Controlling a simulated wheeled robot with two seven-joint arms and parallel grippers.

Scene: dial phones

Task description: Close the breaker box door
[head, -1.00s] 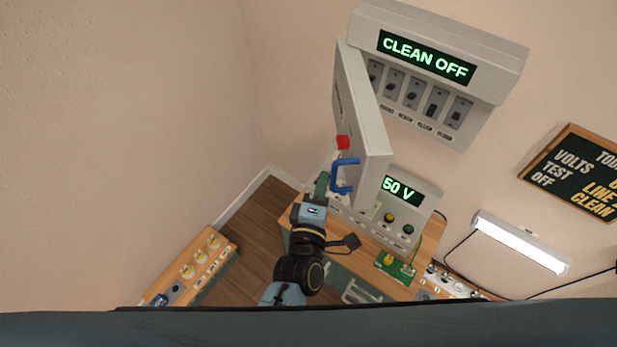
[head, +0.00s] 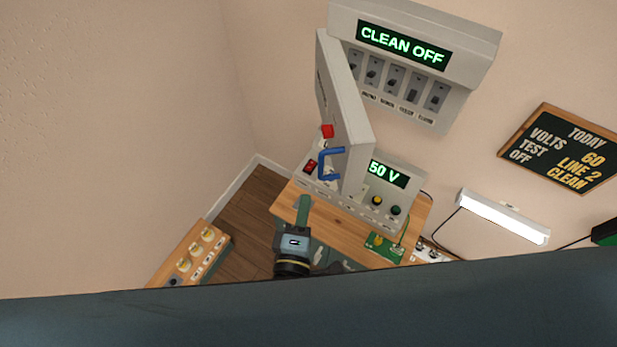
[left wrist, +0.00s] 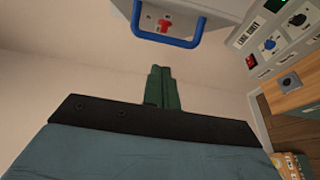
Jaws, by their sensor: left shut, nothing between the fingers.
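The grey breaker box (head: 408,110) is on the wall, with a "CLEAN OFF" display and a row of switches. Its door (head: 345,110) stands open, swung out to the left, leaving the switches exposed. The door carries a blue handle (head: 322,162) and a red part (head: 327,131). In the left wrist view the blue handle (left wrist: 165,40) is at the top, ahead of the fingers. My left gripper (head: 304,202) is shut and empty, below the handle and apart from it; its green fingers also show in the left wrist view (left wrist: 159,75). My right gripper is not in view.
Below the door, a "50 V" supply unit (head: 388,174) stands on a wooden bench (head: 288,204). A green board (head: 384,246) lies on the bench. A lamp (head: 503,217) and a chalkboard (head: 562,152) are at right. The wall at left is bare.

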